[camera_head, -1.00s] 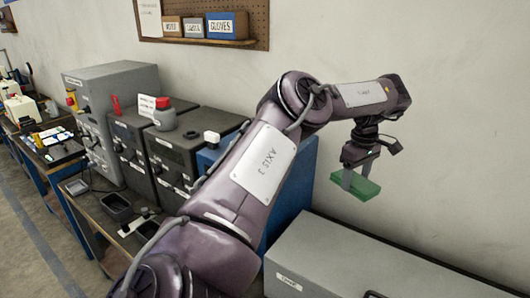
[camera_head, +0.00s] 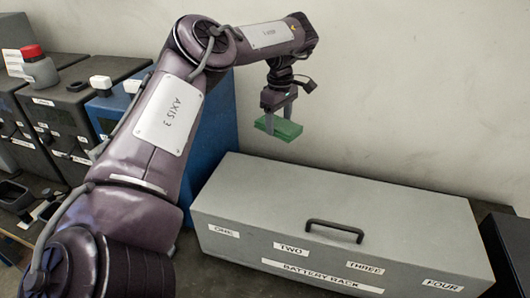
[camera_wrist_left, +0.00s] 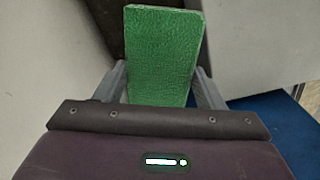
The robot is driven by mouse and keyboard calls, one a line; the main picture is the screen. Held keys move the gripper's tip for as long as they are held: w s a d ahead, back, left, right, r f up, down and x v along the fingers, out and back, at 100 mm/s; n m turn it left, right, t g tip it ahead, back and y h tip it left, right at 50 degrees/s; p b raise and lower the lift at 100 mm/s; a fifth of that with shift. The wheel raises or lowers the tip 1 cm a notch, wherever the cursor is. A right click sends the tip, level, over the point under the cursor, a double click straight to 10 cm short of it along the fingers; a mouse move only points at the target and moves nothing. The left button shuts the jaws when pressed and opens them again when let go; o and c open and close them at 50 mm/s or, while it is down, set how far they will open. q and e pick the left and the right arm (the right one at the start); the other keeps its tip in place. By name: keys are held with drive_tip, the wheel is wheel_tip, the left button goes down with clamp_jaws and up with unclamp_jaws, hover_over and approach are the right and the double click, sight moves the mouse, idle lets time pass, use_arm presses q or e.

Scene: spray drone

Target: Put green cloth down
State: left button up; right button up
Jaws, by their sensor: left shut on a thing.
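My left gripper (camera_head: 279,115) is shut on the green cloth (camera_head: 280,131), a flat, folded-looking green block. It holds the cloth in the air behind and above the far left part of the battery rack's lid, near the wall. In the left wrist view the cloth (camera_wrist_left: 163,55) stands between the two grey fingers of the left gripper (camera_wrist_left: 163,85), with a leathery green surface. My right gripper is not in view.
A grey battery rack (camera_head: 400,215) with a black lid handle (camera_head: 335,229) stands at front right; its top is clear. A blue cabinet (camera_head: 218,125) stands left of it. Dark grey boxes (camera_head: 62,115) and a red-capped bottle (camera_head: 38,66) are at the left.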

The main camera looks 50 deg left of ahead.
use_arm(q)
wheel_tip(320, 180, down, 5)
drive_tip(key=b, duration=0.2)
drive_tip(key=shift+b, duration=0.4)
wheel_tip(320, 180, down, 16)
drive_tip(key=shift+w+b, duration=0.1)
drive_tip(key=shift+b, duration=1)
wheel_tip(320, 180, down, 4)
drive_tip(key=shift+f, duration=0.4)
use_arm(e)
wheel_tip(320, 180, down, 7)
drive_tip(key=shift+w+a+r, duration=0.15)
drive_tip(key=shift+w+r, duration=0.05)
use_arm(q)
drive_tip(key=o, duration=1)
